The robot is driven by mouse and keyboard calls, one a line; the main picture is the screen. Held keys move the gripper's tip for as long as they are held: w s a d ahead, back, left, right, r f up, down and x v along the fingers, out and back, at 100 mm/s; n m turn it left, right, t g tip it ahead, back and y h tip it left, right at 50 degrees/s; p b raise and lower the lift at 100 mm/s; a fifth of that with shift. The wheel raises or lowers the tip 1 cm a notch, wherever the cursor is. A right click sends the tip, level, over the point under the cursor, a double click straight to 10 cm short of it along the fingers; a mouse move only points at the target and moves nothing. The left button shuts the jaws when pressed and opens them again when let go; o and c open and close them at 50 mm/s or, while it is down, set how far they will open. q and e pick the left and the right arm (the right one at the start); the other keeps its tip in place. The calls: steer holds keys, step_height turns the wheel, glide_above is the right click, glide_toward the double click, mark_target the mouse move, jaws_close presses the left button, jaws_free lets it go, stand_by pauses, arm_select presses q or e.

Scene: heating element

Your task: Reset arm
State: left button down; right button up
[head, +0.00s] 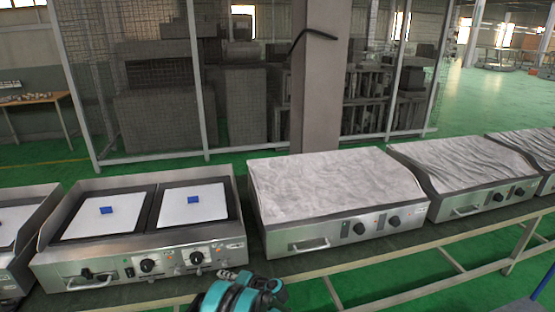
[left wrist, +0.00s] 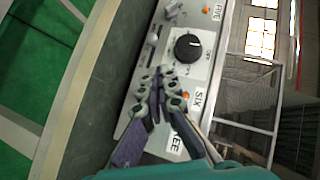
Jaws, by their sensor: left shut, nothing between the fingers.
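My left gripper (head: 228,274) is at the bottom middle of the head view, its teal wrist in front of the double-plate griddle (head: 140,262). In the left wrist view the left gripper's (left wrist: 160,76) two fingers come together at the tips with nothing held. They are in front of the griddle's control panel, close to a black knob (left wrist: 187,47); I cannot tell whether they touch the panel. The griddle has two pale plates, each with a small blue block (head: 106,210). My right gripper is in neither view.
A griddle with a wrinkled grey top (head: 335,188) stands to the right, with similar units beyond it. Another unit is cut off at the left edge. All stand along a metal-framed bench (head: 440,247). A mesh fence (head: 160,90) and a column (head: 318,80) stand behind.

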arm_select(q)
steer(key=s+a+r+n+g+h, duration=0.1)
steer(key=s+r+h, duration=0.2)
steer(key=s+r, duration=0.5)
steer(key=s+r+h, duration=0.3)
steer(key=s+r, duration=0.4)
steer(key=r, duration=0.4)
steer(key=s+d+n+h, duration=0.1)
steer(key=s+d+h, duration=0.2)
steer(key=s, duration=0.7)
steer(key=s+d+n+h, duration=0.1)
steer(key=s+d+h, duration=0.1)
steer(key=s, duration=0.9)
steer(key=shift+s+d+r+t+h, duration=0.3)
steer(key=shift+d+r+h, duration=0.1)
steer(key=shift+h, duration=0.1)
